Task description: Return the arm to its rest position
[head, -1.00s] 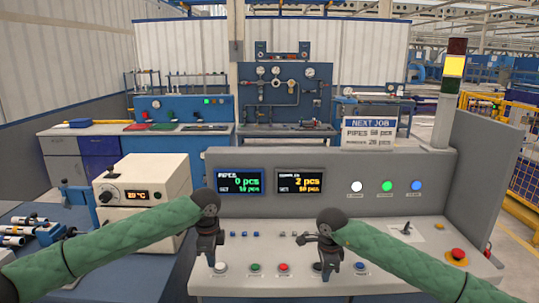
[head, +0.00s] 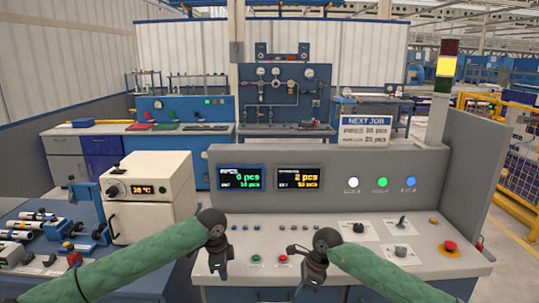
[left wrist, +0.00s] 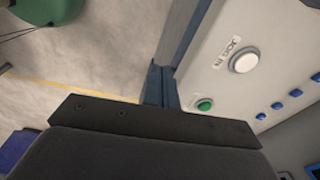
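My left gripper (head: 221,268) hangs fingers down over the left front of the grey control console (head: 300,200). In the left wrist view its dark fingers (left wrist: 161,88) look close together with nothing between them, and the console edge with a white button (left wrist: 244,61) and a green button (left wrist: 205,105) lies below. My right gripper (head: 312,280) hangs a little to the right, over the console's front, near a red button (head: 283,258). I see nothing held in it, but its finger gap is too small to make out. Both green-sleeved arms come in from the bottom corners.
A cream oven (head: 150,196) stands left of the console. A blue bench (head: 50,270) with several pipes and fittings is at the far left. The console has two displays, several buttons and a red emergency stop (head: 449,246). A signal tower (head: 446,67) stands at right.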

